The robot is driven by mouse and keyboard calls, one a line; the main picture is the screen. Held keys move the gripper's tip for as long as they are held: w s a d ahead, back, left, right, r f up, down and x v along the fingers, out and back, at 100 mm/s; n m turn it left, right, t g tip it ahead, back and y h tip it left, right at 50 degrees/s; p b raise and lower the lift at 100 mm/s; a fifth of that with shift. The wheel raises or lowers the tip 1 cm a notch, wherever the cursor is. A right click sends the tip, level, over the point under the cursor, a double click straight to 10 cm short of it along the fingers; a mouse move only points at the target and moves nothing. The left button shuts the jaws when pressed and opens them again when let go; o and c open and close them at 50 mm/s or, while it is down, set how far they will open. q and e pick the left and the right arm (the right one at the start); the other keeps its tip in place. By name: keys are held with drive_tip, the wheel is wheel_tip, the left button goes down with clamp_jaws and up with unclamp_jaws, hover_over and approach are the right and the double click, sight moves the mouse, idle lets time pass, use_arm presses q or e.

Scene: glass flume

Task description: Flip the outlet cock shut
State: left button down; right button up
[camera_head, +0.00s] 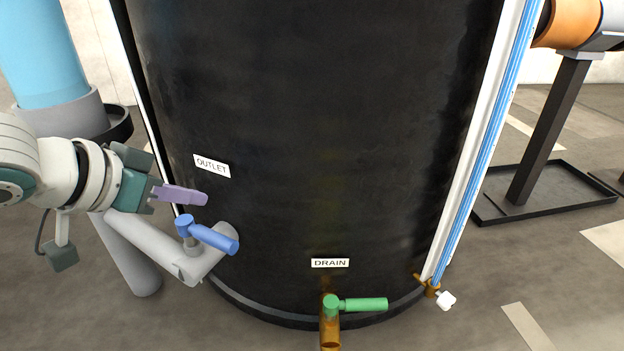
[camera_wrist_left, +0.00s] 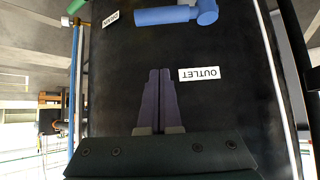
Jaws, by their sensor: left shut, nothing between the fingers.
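The outlet cock has a blue lever handle (camera_head: 213,237) on a grey pipe (camera_head: 180,262) that comes out of the black tank (camera_head: 320,120), below the OUTLET label (camera_head: 212,166). The handle points right and slightly down in the head view. The blue handle (camera_wrist_left: 165,15) also shows at the top of the left wrist view. My left gripper (camera_head: 204,198) is just above the blue handle in the head view, its purple fingers closed together and empty. In the left wrist view the fingers (camera_wrist_left: 158,72) end short of the handle, with a gap between. My right gripper is not in view.
A green drain lever (camera_head: 362,304) on a brass pipe sits low on the tank under the DRAIN label (camera_head: 330,263). A blue-and-white vertical tube (camera_head: 487,150) runs along the tank's right side. A black stand (camera_head: 545,135) stands at the right on open floor.

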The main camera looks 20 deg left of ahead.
sight(219, 234)
use_arm(q)
drive_tip(key=shift+a+f, duration=0.1)
idle(0.3)
drive_tip(key=a+b+x, duration=0.1)
drive_tip(key=b+x, duration=0.8)
drive_tip(key=x, duration=0.2)
drive_tip(key=s, duration=0.2)
drive_tip(key=s+f+b, duration=0.1)
drive_tip(key=s, duration=0.1)
drive_tip(key=shift+s+d+f, duration=0.15)
drive_tip(key=shift+s+d, duration=0.05)
drive_tip(key=shift+d, duration=0.1)
